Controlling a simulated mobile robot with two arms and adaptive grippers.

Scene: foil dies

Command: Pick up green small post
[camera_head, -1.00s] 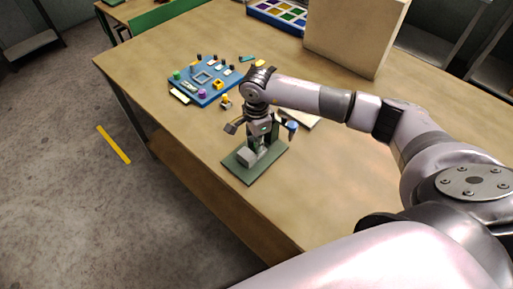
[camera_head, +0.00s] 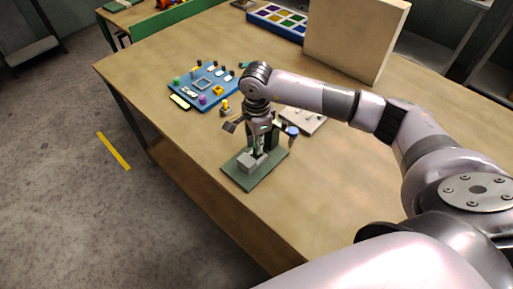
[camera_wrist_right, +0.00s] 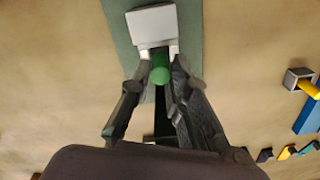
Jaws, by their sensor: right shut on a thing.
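The green small post (camera_wrist_right: 160,75) shows as a round green top between the fingertips in the right wrist view. My right gripper (camera_wrist_right: 159,66) is shut on it, just beside a light grey block (camera_wrist_right: 152,25). In the head view my right gripper (camera_head: 258,150) points down over a dark green base plate (camera_head: 262,178). The grey block (camera_head: 246,162) stands on that plate beside the fingertips. The post is hard to make out there, and whether its lower end touches the plate is hidden. My left gripper is not in view.
A blue board (camera_head: 187,98) with several small coloured parts lies beyond the gripper to the left. A yellow-topped piece (camera_head: 225,106) stands near it. A blue-topped piece (camera_head: 292,130) and a pale plate (camera_head: 312,121) are to the right. A large tan box (camera_head: 355,40) stands behind.

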